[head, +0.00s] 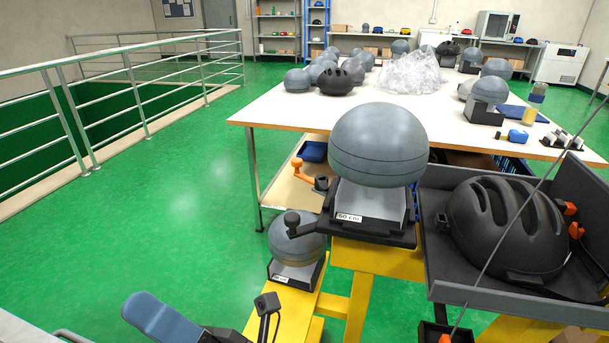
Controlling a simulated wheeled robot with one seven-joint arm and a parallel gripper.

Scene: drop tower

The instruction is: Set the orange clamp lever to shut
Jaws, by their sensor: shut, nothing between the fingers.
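The orange clamp lever (305,174) shows left of the large grey headform (378,145). Its upright orange knob end points away to the left, and its other end meets a dark pivot (321,184) beside the headform's black base (370,233). I cannot tell from this view whether the lever stands at open or shut. A black lever with a round knob (292,218) sticks out from the same base, lower and nearer. I cannot make out my gripper in the head view, and nothing is seen touching the orange lever.
A smaller grey headform (297,240) stands on the yellow frame (360,280) just below. A black helmet (508,225) lies in a grey tray (465,290) at right, with a thin cable in front. A white table (270,114) stands behind. Green floor at left is clear up to the railing.

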